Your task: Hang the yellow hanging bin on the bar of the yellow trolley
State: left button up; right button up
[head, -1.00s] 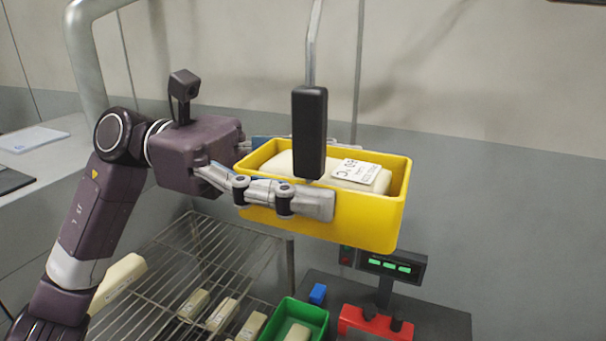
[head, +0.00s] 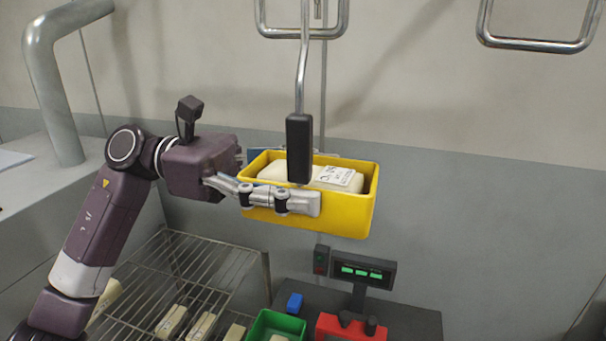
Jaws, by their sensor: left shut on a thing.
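The yellow hanging bin (head: 345,218) is held in the air near the middle of the head view. A pale block with a printed label (head: 338,178) lies in it. My left gripper (head: 300,178) is shut on the bin, with one finger along its near wall and the other behind it, mostly hidden. My right gripper is not in view.
Metal loops (head: 540,44) hang at the top. Below are a wire rack (head: 205,262) with pale blocks, a green bin (head: 272,322), a blue block (head: 294,303), a red device (head: 335,326) and a display (head: 362,271). A thick pipe (head: 50,100) stands at left.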

pick_arm(q)
jog(key=shift+w+d+r+p, duration=0.1)
jog(key=shift+w+d+p, duration=0.1)
jog(key=shift+w+p, duration=0.25)
jog(key=shift+w+d+r+p, duration=0.15)
jog(key=shift+w+p, duration=0.1)
jog(key=shift+w, duration=0.4)
jog(key=shift+w+d+f, duration=0.1)
jog(key=shift+w+f, duration=0.1)
jog(key=shift+f, duration=0.1)
jog(key=shift+s+f+b, duration=0.1)
jog(key=shift+f+b, duration=0.7)
jog(key=shift+b, duration=0.1)
jog(key=shift+f+b, duration=0.35)
jog(key=shift+b, duration=0.05)
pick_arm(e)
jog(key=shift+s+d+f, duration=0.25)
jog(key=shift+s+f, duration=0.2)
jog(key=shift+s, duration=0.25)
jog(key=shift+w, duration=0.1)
pick_arm(q)
jog(key=o, duration=1.4)
jog(key=shift+o, duration=0.6)
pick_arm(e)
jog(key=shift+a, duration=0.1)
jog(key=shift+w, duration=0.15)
